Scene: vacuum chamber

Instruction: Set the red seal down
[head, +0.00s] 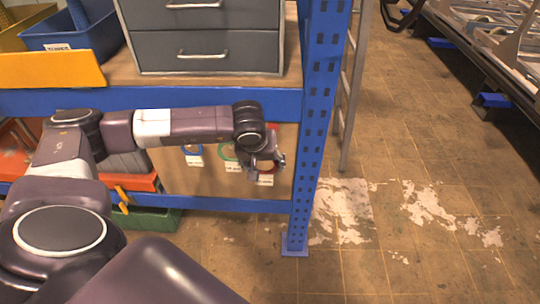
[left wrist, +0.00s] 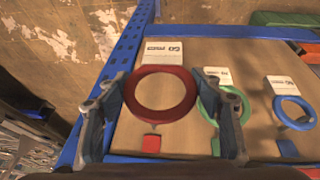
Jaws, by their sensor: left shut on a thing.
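The red seal (left wrist: 129,95) is a flat ring. In the left wrist view it lies between the two fingers of my left gripper (left wrist: 168,118), which is shut on it. Wooden board shows through its hole; I cannot tell whether it touches the shelf. My right gripper is not in view.
A green ring (left wrist: 207,98) lies right beside the right finger, with a blue ring (left wrist: 293,112) farther right. The blue rack post (head: 315,120) stands close to the right of the gripper. Grey drawers (head: 205,52) stand on the shelf above.

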